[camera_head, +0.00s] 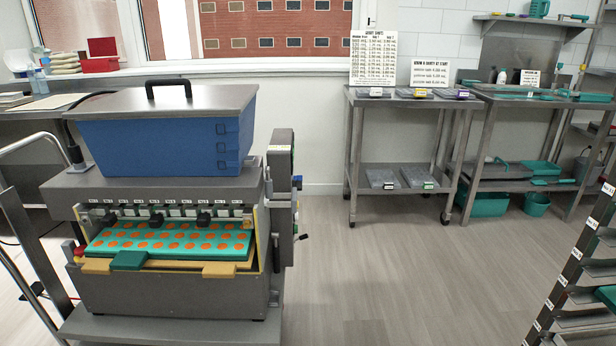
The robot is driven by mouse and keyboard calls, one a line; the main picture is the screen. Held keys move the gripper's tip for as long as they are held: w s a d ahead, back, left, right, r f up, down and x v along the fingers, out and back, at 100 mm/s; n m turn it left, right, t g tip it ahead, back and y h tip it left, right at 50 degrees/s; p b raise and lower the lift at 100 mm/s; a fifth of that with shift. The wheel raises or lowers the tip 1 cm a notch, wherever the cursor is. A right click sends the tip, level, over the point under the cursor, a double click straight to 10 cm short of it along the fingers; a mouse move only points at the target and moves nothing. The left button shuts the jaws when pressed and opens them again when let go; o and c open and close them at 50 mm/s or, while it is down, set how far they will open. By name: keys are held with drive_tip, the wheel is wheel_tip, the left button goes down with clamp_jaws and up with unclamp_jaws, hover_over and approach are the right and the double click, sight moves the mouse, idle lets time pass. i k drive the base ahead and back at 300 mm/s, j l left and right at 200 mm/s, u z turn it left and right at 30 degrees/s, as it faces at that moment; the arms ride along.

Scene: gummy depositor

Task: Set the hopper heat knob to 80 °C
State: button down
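The gummy depositor (165,292) stands at the left on a grey platform. On top of it is a blue hopper (150,148) under a closed steel lid (165,98) with a black handle. A grey upright box (281,165) is fixed at the machine's right side, seen edge-on, with small dark parts sticking out to its right. I cannot make out the hopper heat knob or any temperature scale from here. My gripper is not in view.
A teal mould (168,240) with orange filled cavities lies in the depositor. A steel table (400,100) with signs stands at the back, beside another steel table (540,97). A labelled rack (577,255) is at the right edge. The middle floor is clear.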

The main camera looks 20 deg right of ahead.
sight(298, 185)
drive_tip(key=i+l, duration=0.9)
drive_tip(key=i+l+u, duration=0.2)
drive_tip(key=l, duration=0.2)
drive_tip(key=u, duration=0.65)
drive_tip(key=i+z, duration=0.15)
drive_tip(key=z, duration=1.2)
drive_tip(key=j+z, duration=0.5)
drive_tip(key=j, duration=0.35)
